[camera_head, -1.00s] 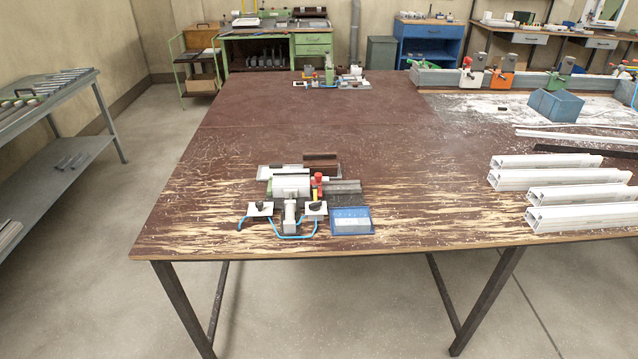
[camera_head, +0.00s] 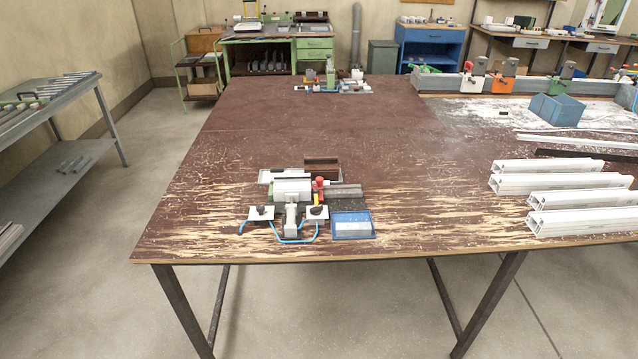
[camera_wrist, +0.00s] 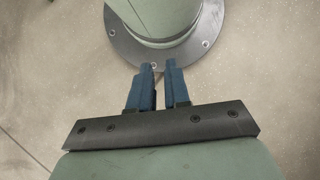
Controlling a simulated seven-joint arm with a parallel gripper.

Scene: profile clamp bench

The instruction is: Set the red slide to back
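The red slide (camera_head: 318,184) is a small red part on the clamp fixture (camera_head: 291,187), which stands on the near left part of the brown table. It is at the right side of the fixture's white block, above a small yellow piece. It is too small here to tell its exact setting along its travel. My gripper (camera_wrist: 159,67) shows only in the wrist view. Its two blue fingers are apart with a narrow gap and nothing between them. It is away from the fixture, over the bare floor beside a round bolted flange.
A blue tray (camera_head: 352,226) lies right of the fixture, and a blue hose (camera_head: 292,241) loops at its front. White profiles (camera_head: 548,182) lie at the right of the table. A second fixture (camera_head: 332,84) stands at the far edge. The table's middle (camera_head: 300,125) is clear.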

